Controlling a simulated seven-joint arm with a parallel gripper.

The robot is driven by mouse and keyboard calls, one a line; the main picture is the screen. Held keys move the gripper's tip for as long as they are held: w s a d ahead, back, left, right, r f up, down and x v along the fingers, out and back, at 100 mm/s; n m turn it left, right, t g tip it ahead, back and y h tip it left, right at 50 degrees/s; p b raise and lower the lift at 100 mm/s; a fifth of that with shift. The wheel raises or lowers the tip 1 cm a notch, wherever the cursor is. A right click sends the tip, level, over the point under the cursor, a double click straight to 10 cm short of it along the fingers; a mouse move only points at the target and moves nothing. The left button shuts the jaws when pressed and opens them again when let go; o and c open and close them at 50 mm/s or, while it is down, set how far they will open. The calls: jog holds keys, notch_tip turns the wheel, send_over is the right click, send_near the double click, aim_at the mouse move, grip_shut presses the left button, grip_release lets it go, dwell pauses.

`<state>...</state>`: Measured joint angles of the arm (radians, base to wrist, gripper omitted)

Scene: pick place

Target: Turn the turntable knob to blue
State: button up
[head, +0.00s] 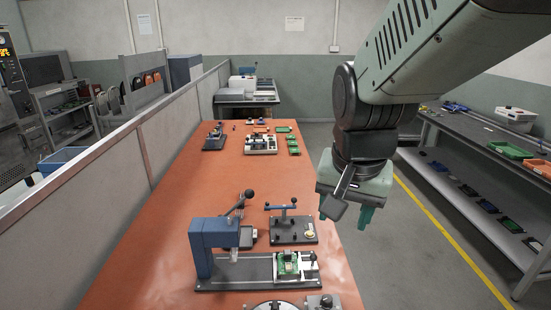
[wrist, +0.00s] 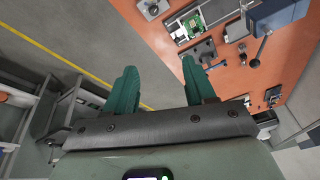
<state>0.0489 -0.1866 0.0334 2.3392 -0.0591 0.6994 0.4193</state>
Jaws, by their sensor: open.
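The turntable (head: 272,306) shows only as the top of a round grey disc at the bottom edge of the head view. A small grey block with a dark knob (head: 323,302) stands at its right; it also shows at the top of the wrist view (wrist: 153,7). I cannot make out any colour marks or which way the knob points. My gripper (head: 346,212) has green fingers that are apart and empty. It hangs beyond the right edge of the orange table, above and away from the knob. In the wrist view my gripper (wrist: 159,66) has floor between its fingers.
A blue press (head: 213,245) with a lever and a fixture holding a green board (head: 288,265) stand just behind the turntable. A blue-handled fixture (head: 292,229) is behind these. The orange table (head: 180,200) has free room at left. A grey shelf bench (head: 470,170) stands right.

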jog(key=w+d+f+m+g, duration=0.25)
jog(key=w+f, duration=0.35)
jog(key=f, duration=0.5)
jog(key=m, duration=0.4)
send_near(327, 298)
jog(key=shift+m+g+y, duration=0.25)
jog(key=shift+g+y, duration=0.05)
jog(key=shift+g, duration=0.15)
jog(key=f, duration=0.9)
jog(key=shift+w+d+f, duration=0.15)
jog(key=shift+w+d, duration=0.15)
jog(key=shift+w, duration=0.1)
grip_shut()
